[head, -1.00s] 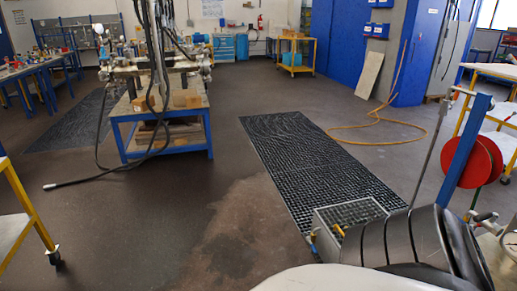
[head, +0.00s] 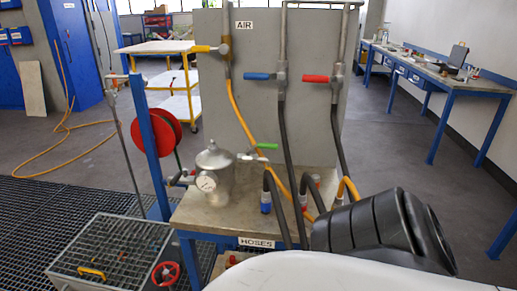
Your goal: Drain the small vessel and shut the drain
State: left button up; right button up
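The small vessel (head: 216,163) is a silver metal pot with a domed lid, upright on the left part of a blue-framed bench (head: 202,213). A round white gauge (head: 206,182) is on its front. A valve with a green lever (head: 264,146) is at its right side, and small fittings (head: 180,178) with a red part are at its left. Whether any of these is the drain, and whether it is open, I cannot tell. Neither gripper is in view; only a dark arm link of mine and my white body show at the bottom right.
A grey panel (head: 265,50) behind the bench carries yellow, blue and red-handled valves with hoses. A grated metal box (head: 112,250) with a red handwheel (head: 165,273) stands on the floor grating at left. A red reel (head: 165,132) hangs by a blue post (head: 143,130).

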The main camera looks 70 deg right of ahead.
aim_at(176, 178)
jog(key=z, duration=1.95)
